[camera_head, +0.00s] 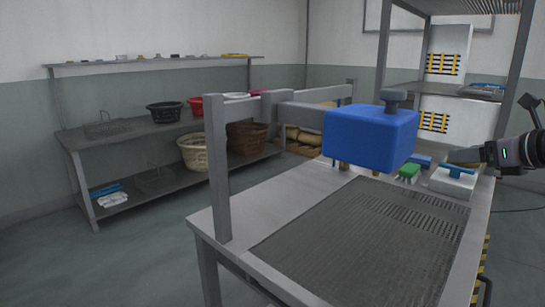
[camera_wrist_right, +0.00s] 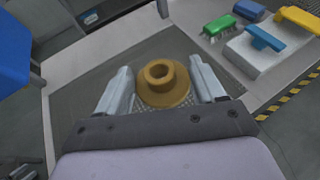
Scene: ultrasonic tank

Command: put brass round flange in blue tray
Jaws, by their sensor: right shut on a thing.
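The brass round flange (camera_wrist_right: 161,83) is a gold-brown disc with a raised round hub and a hole. It sits between the two fingers of my right gripper (camera_wrist_right: 161,85) in the right wrist view, and the gripper is shut on it. In the head view my right gripper (camera_head: 462,156) comes in from the right edge, over the far right of the table; I cannot make out the flange there. I cannot pick out a clear blue tray; a grey tray with blue things (camera_head: 487,88) lies on the back shelf. My left gripper is not in view.
Side shelves hold baskets.

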